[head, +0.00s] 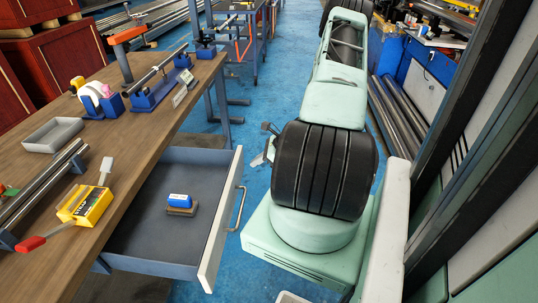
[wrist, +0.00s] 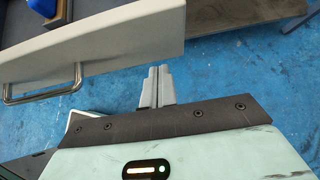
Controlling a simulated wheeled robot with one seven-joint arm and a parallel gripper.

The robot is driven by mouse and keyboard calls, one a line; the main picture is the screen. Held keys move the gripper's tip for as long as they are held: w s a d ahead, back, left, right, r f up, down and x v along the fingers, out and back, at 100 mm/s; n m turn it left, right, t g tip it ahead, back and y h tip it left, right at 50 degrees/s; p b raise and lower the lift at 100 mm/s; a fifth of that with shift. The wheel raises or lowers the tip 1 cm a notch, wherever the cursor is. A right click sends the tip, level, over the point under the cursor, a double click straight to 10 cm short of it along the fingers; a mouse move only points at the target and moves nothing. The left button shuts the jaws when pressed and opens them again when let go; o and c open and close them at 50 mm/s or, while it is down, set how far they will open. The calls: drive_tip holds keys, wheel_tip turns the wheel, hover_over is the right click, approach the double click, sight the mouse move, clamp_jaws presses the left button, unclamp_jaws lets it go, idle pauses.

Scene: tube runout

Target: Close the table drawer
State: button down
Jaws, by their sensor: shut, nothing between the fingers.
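The table drawer (head: 150,240) stands open, pulled out from under the wooden table (head: 120,175) toward my arm. Its white front panel (head: 222,215) carries a metal handle (head: 238,208). A blue and white block on a brown base (head: 180,204) lies inside. My gripper (head: 257,160) is partly hidden behind my arm, just right of the panel's far end. In the wrist view the gripper fingers (wrist: 155,72) are together and empty. They point at the panel (wrist: 110,45) near its right end, to the right of the handle (wrist: 45,90).
The tabletop holds a grey tray (head: 53,134), a yellow tool (head: 85,205), metal tubes and blue supports (head: 150,97). Blue floor (head: 255,100) is clear between the table and my arm. Metal tubes (head: 400,115) and a dark frame stand at the right.

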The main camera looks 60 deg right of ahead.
drive_tip(key=shift+w+a, duration=0.25)
drive_tip(key=shift+w, duration=0.4)
drive_tip(key=shift+w+a, duration=0.2)
drive_tip(key=shift+w, duration=0.4)
drive_tip(key=w+a+b, duration=0.2)
drive_tip(key=w+a, duration=0.1)
drive_tip(key=w, duration=0.5)
drive_tip(key=w+a+b, duration=0.3)
drive_tip(key=w, duration=0.6)
drive_tip(key=w+a+b, duration=0.3)
drive_tip(key=w, duration=0.5)
drive_tip(key=shift+w+a, duration=0.15)
drive_tip(key=shift+w, duration=0.15)
drive_tip(key=shift+s, duration=0.1)
